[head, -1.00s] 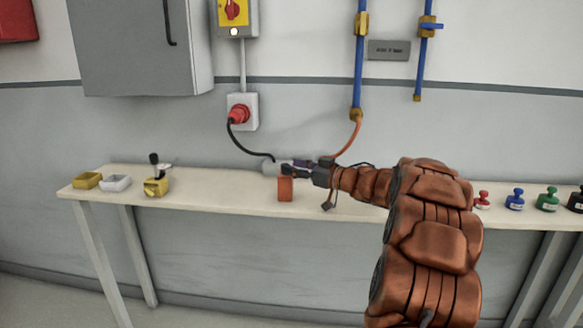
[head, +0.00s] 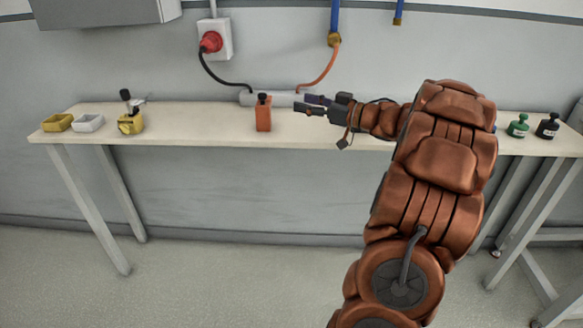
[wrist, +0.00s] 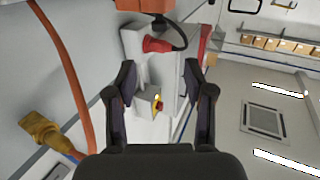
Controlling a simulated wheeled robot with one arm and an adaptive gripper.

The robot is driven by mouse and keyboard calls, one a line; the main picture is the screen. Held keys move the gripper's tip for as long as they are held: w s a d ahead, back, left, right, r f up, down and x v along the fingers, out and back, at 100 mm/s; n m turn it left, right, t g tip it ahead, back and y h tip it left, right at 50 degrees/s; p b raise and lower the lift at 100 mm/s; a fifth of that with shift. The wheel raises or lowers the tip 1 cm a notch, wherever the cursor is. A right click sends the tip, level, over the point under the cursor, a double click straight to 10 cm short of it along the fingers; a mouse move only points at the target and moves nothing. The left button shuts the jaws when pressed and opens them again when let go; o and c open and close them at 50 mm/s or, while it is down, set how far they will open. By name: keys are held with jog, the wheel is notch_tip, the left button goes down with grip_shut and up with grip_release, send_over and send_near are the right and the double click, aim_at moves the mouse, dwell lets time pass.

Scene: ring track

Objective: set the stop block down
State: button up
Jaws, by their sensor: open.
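The stop block, an orange upright block (head: 263,118) with a black knob on top, stands on the bench near its front edge in the head view. Part of an orange block also shows at the top edge of the wrist view (wrist: 145,5). My gripper (head: 303,103) is to the right of the block, at about the height of its top, with a gap between. The fingers are spread and empty; they also show apart in the wrist view (wrist: 159,75).
At the left of the bench (head: 200,123) are a yellow tray (head: 57,123), a white tray (head: 88,123) and a yellow device (head: 130,124). Green (head: 518,127) and black (head: 548,127) knobbed pieces stand right.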

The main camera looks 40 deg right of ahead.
jog(key=shift+w, duration=0.1)
jog(key=w+r+m+h, duration=0.2)
jog(key=w+m+h, duration=0.1)
jog(key=w+h, duration=0.4)
jog(key=s+a+f+m+g+h, duration=0.4)
jog(key=s+a+f+g, duration=0.8)
jog(key=s+a+f, duration=0.45)
jog(key=s+a+f+n+g+y, duration=0.1)
jog(key=s+a+g+y, duration=0.1)
jog(key=s+a, duration=0.7)
jog(key=s+a+f+n+g+y, duration=0.1)
jog(key=s+a+g, duration=0.4)
jog(key=s, duration=1.1)
jog(key=a+f+y, duration=0.1)
jog(key=a, duration=0.2)
jog(key=shift+s+a, duration=0.2)
jog(key=shift+a, duration=0.15)
